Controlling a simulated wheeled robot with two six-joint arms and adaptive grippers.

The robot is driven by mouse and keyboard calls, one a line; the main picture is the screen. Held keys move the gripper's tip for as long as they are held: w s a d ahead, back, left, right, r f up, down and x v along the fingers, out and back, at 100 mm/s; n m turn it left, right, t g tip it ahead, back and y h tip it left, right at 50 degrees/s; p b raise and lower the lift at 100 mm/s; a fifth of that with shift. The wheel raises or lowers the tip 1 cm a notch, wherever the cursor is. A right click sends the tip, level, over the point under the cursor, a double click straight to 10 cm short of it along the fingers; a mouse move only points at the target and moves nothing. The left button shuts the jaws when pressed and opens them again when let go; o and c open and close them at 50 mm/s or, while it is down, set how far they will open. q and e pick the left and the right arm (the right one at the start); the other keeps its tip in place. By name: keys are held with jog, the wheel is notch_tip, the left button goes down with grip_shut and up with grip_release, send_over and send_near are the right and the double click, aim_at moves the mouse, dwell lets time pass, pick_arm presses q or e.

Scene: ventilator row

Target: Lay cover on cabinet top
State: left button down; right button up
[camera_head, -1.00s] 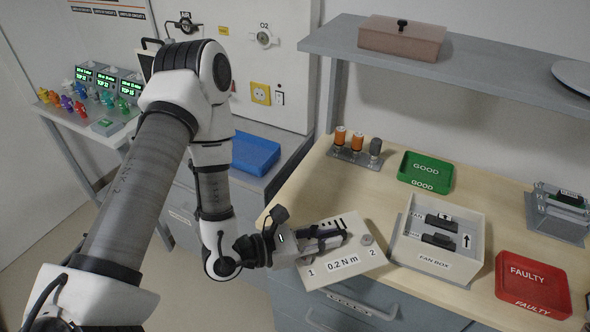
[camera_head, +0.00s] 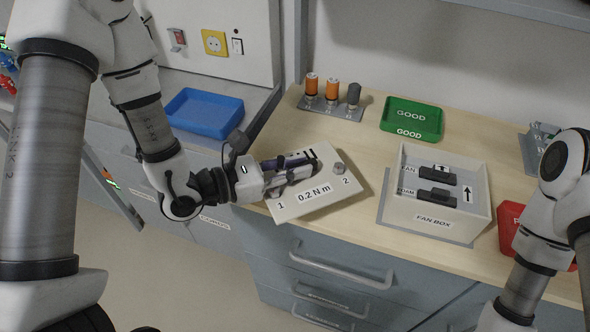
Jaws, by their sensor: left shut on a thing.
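The cover (camera_head: 316,205) is a flat off-white plate marked "1", "0.2 N m" and "2", with dark slots and a round knob. My left gripper (camera_head: 290,175) is shut on it at its left part. The cover lies slantwise over the front left edge of the pale wooden cabinet top (camera_head: 372,152). I cannot tell whether it touches the wood. The gripper hides part of the cover's left side. My right arm comes in at the right edge, but its gripper is not visible.
The fan box (camera_head: 437,215) stands right of the cover. Behind are a green GOOD tray (camera_head: 411,134) and a rack of cylinders (camera_head: 331,106). A red tray (camera_head: 510,228) is partly hidden by my right arm. A blue tray (camera_head: 204,113) sits left. Bare wood lies behind the cover.

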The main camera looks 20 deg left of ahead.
aim_at(296, 152)
pick_arm(q)
jog(key=shift+w+a+f+b, duration=0.1)
jog(key=shift+w+a+b, duration=0.1)
jog(key=shift+w, duration=0.35)
jog(key=shift+w+a+f+b, duration=0.1)
jog(key=shift+w+a+b, duration=0.05)
jog(key=shift+w, duration=0.4)
jog(key=shift+w+a+r+p, duration=0.25)
jog(key=shift+w+r+p, duration=0.2)
jog(key=shift+w+p, duration=0.4)
jog(key=w, duration=0.1)
jog(key=w+a, duration=0.1)
jog(key=w+f, duration=0.1)
jog(key=shift+a+p, duration=0.15)
jog(key=shift+p, duration=0.15)
notch_tip(296, 152, down, 3)
jog(key=shift+w+f+p, duration=0.1)
jog(key=shift+p, duration=0.2)
jog(key=shift+w+f, duration=0.1)
jog(key=shift+f, duration=0.1)
jog(key=shift+f+b, duration=0.6)
jog(key=shift+b, duration=0.2)
jog(key=c, duration=1.1)
grip_release()
jog(key=shift+c, duration=0.2)
pick_arm(e)
jog(key=shift+s+d+f, duration=0.1)
jog(key=shift+f, duration=0.15)
pick_arm(q)
jog(key=shift+r, duration=0.1)
